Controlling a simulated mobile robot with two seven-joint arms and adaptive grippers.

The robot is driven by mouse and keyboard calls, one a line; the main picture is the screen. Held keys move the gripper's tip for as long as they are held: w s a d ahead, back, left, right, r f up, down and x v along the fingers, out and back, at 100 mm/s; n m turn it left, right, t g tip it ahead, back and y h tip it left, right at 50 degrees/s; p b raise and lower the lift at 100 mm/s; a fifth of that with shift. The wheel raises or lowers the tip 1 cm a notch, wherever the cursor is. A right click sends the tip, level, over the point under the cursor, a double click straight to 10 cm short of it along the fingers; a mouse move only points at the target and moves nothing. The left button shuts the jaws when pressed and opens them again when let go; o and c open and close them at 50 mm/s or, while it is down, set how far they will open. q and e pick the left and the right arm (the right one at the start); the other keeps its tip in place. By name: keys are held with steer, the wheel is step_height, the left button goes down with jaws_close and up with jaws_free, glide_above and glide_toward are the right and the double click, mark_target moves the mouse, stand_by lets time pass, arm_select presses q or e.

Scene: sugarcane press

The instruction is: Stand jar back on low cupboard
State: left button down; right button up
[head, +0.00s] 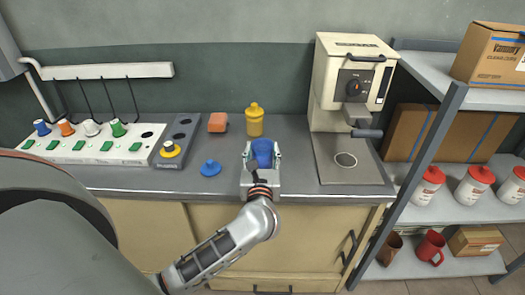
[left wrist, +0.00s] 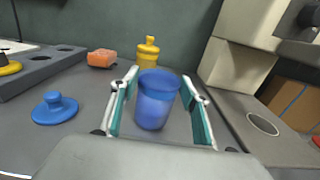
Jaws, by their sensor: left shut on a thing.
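A blue jar (head: 262,152), open at the top and roughly upright, is between the fingers of my left gripper (head: 262,160). The left gripper is shut on it, with a teal-padded finger on each side in the left wrist view (left wrist: 158,108). The low cupboard (head: 295,190) has a grey top and cream doors, and the jar is over its front part. I cannot tell whether the jar's base touches the top. A blue lid with a knob (head: 210,168) lies on the top to the left of the jar. My right gripper is not in view.
A yellow bottle (head: 254,120) and an orange sponge (head: 217,122) stand behind the jar. A cream press (head: 345,80) is at right. A grey rack with holes (head: 180,135), holding a yellow-knobbed lid, is at left. Shelves (head: 440,150) with red-lidded tubs stand further right.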

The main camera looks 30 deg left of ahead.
arm_select(q)
steer(key=shift+f, duration=0.15)
steer(key=c, duration=1.1)
jaws_free()
